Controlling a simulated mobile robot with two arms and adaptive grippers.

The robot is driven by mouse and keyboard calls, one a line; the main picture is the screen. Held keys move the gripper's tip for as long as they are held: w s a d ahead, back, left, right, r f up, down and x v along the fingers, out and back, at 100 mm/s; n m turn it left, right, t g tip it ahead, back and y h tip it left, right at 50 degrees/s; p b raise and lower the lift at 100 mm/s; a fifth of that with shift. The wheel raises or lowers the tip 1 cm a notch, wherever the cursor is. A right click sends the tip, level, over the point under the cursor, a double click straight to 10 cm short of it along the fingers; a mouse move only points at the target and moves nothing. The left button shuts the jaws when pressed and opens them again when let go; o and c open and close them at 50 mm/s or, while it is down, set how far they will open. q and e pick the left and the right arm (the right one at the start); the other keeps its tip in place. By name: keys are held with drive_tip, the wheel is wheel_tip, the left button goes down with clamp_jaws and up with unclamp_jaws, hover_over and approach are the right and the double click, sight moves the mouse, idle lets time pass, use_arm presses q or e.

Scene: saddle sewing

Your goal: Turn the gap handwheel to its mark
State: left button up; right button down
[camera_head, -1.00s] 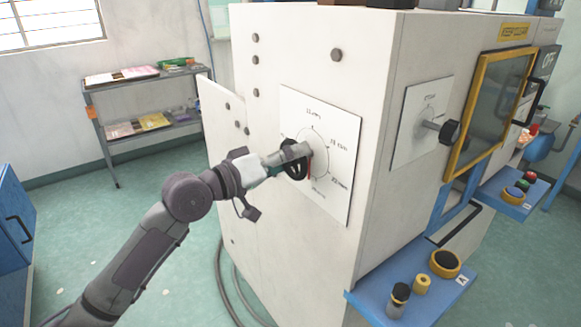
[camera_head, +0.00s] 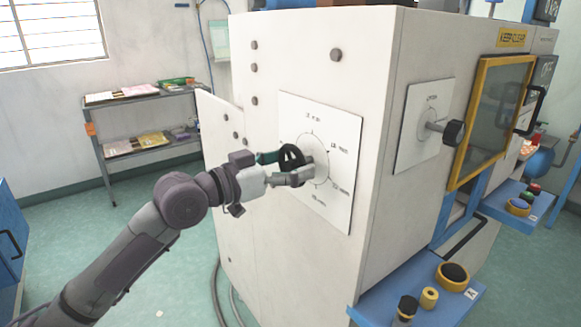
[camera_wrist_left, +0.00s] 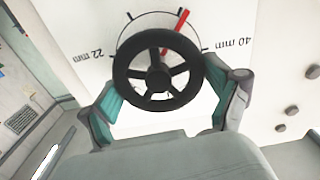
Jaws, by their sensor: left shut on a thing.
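The gap handwheel (camera_head: 291,155) is a small black spoked wheel in front of a white dial plate (camera_head: 338,135) on the machine's large side panel. In the left wrist view the handwheel (camera_wrist_left: 158,76) is seen face-on. A red pointer (camera_wrist_left: 176,35) shows behind its rim, directed up and slightly right, between the 22 mm and 40 mm labels. My left gripper (camera_head: 289,168) is shut on the wheel. In the wrist view its fingers (camera_wrist_left: 164,90) hold opposite sides of the rim. The pointer is hidden in the head view. My right gripper is not in view.
A second dial plate (camera_head: 411,150) with a black knob (camera_head: 453,132) is on the adjacent face, near the yellow-framed door (camera_head: 452,170). A blue shelf (camera_head: 382,312) with knobs juts out low at the right. A grey rack (camera_head: 101,150) stands behind left.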

use_arm(q)
drive_tip(key=shift+f, duration=0.15)
idle(0.4)
drive_tip(key=o, duration=0.9)
drive_tip(key=v, duration=1.2)
